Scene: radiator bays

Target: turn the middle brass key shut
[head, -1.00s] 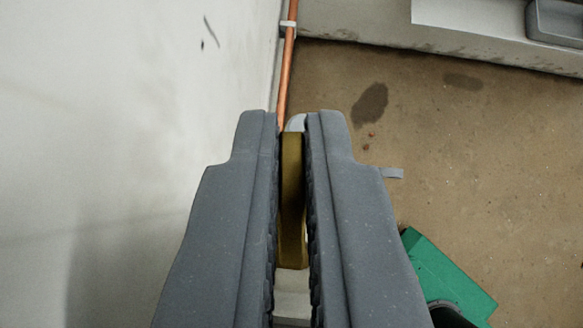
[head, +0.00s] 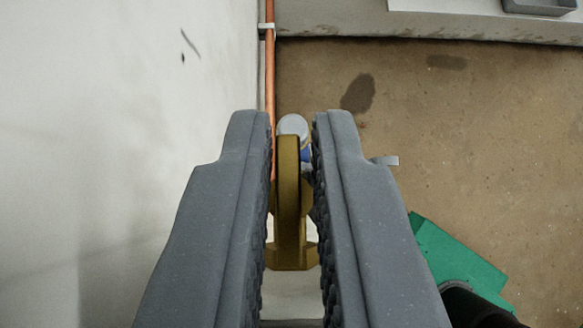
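The brass key (head: 288,190) is upright between the two grey fingers of my gripper (head: 291,125) in the head view. The fingers stand apart, with a clear gap to the key's right and a narrow gap at its left. The key's wider base shows lower down between the fingers. A white round cap (head: 292,125) with a blue part below it shows just beyond the key. I cannot tell from this view which of the keys it is.
A copper pipe (head: 270,70) runs along the white wall (head: 120,120) at the left. A green plate (head: 455,262) lies on the brown floor (head: 470,150) at the right. A grey tray (head: 540,6) sits on the ledge at the top right. A small grey tab (head: 385,160) sticks out beside the right finger.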

